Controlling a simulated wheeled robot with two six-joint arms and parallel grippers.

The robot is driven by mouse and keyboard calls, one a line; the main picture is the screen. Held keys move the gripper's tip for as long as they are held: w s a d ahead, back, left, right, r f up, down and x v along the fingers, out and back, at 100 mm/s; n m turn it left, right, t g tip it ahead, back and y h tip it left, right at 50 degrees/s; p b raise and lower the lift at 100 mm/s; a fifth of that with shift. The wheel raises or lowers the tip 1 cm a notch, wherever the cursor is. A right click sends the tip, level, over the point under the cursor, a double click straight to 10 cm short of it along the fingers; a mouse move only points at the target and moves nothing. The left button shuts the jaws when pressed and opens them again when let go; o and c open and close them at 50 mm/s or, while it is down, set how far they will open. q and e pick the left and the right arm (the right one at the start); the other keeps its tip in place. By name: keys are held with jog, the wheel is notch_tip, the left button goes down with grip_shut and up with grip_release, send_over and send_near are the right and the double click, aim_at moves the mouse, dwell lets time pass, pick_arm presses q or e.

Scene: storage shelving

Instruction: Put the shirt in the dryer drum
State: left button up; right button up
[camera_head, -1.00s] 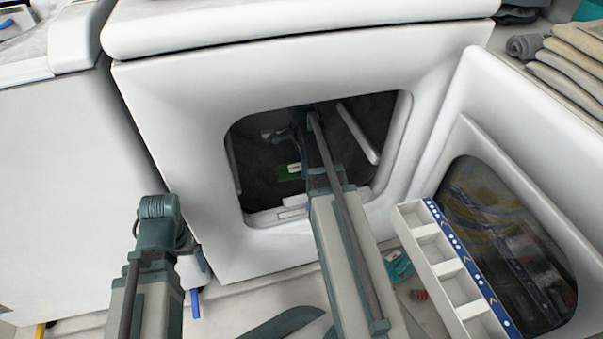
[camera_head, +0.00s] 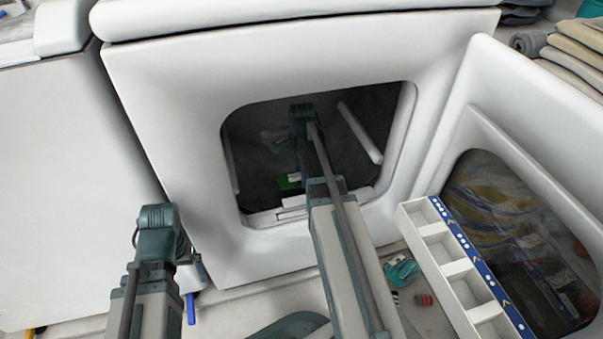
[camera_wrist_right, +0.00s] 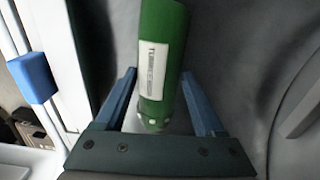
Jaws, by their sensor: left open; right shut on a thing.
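The white dryer's drum opening (camera_head: 240,222) is in the middle of the head view, with a dark grey drum (camera_head: 345,150) inside. My right arm reaches through the opening. In the right wrist view, my right gripper (camera_wrist_right: 158,80) is shut on a green rounded thing (camera_wrist_right: 162,30) with a white label. Its shape is like a roll or tube; I cannot tell from its look that it is a shirt. A small green patch (camera_head: 286,184) shows inside the opening in the head view. My left gripper (camera_head: 190,300) is open, outside the dryer at lower left, mostly hidden behind its wrist.
The dryer's open door (camera_head: 447,150) stands to the right, its window dark. A white divided tray (camera_head: 440,262) is in front of it. Folded cloths (camera_head: 578,52) lie at upper right. A white cabinet (camera_head: 70,170) stands left. The opening's rim is close around my right arm.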

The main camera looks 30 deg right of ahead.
jog(key=o, duration=1.5)
jog(key=shift+r, duration=0.2)
notch_tip(320, 180, up, 13)
jog(key=p, duration=1.3)
jog(key=shift+f, duration=0.15)
notch_tip(320, 180, down, 13)
jog(key=b, duration=1.2)
jog(key=shift+r, duration=0.2)
jog(key=shift+r, duration=0.15)
